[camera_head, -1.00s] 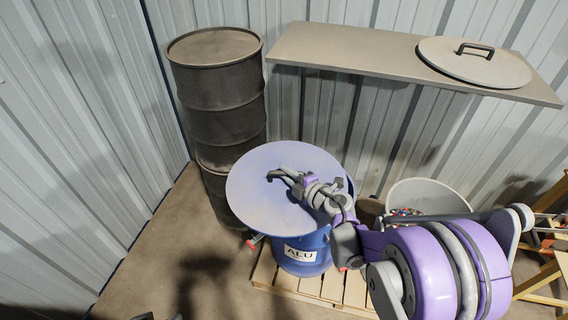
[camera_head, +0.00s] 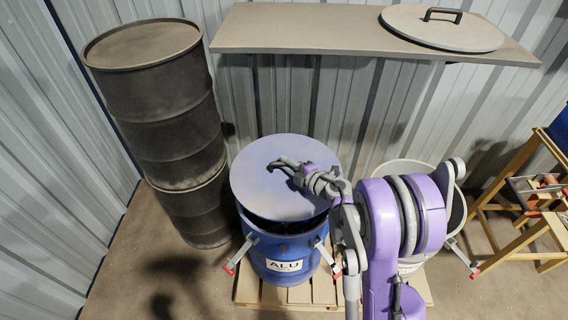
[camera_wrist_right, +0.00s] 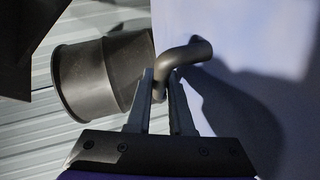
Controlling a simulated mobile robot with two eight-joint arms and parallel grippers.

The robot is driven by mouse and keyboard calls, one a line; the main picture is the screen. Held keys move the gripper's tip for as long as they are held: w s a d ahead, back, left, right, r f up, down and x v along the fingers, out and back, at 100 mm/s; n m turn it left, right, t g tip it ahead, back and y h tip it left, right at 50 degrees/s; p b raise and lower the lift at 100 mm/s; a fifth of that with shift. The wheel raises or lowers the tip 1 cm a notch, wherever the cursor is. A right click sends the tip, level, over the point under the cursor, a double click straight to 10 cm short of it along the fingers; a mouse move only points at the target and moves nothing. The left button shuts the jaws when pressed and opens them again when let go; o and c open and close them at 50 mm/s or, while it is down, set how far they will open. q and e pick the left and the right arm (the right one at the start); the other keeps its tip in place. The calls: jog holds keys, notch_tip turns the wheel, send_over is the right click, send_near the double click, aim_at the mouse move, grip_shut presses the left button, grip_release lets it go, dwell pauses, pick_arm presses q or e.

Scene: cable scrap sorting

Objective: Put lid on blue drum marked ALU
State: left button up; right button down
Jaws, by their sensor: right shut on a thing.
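The blue drum (camera_head: 268,250) marked ALU stands on a wooden pallet, with its label facing me and red-tipped clamp levers on its sides. A round blue-grey lid (camera_head: 262,200) is above the drum's mouth. The lid sits toward the back, and a dark gap shows between its front edge and the drum's rim. My right gripper (camera_head: 286,168) is shut on the lid's handle; the right wrist view shows the fingers (camera_wrist_right: 160,92) closed around the dark bent handle (camera_wrist_right: 188,55). Whether the lid touches the rim at the back cannot be told. My left gripper is not in view.
Stacked dark drums (camera_head: 150,90) stand at the left. A shelf (camera_head: 300,30) on the back wall carries another grey lid (camera_head: 442,28) with a black handle. A grey bin (camera_head: 405,170) is partly hidden behind my right arm. A wooden stand (camera_head: 500,195) is at the right.

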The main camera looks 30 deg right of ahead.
jog(key=shift+f+b, duration=3.05)
jog(key=shift+f, duration=1.9)
jog(key=c, duration=0.7)
grip_release()
